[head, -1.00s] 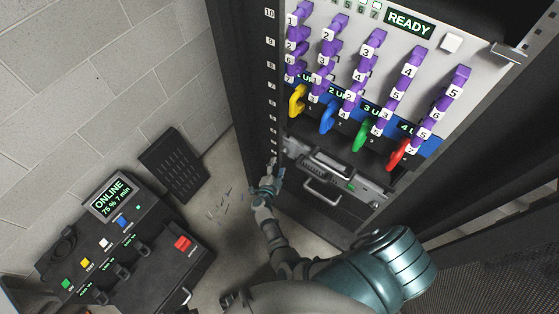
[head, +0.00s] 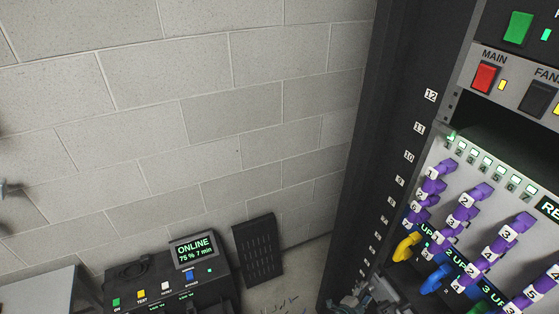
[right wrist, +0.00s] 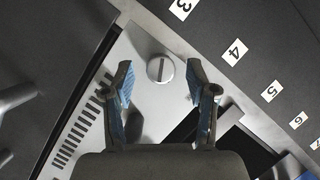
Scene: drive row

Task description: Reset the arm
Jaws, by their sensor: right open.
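My right gripper (head: 358,299) shows small at the bottom edge of the head view, by the lower left side of the rack (head: 362,150). In the right wrist view the right gripper (right wrist: 159,82) is open, with its two blue-padded fingers apart and nothing between them. A grey panel (right wrist: 145,50) with a slotted round screw (right wrist: 160,69) lies beyond the fingers. I cannot tell whether the fingertips touch the panel. My left gripper is not in view.
The rack carries purple plugs (head: 483,193), yellow (head: 406,247) and blue (head: 435,279) connectors, and a red MAIN switch (head: 484,77). A black unit with an ONLINE display (head: 194,250) and a dark slotted panel (head: 259,256) stand by the block wall (head: 200,120).

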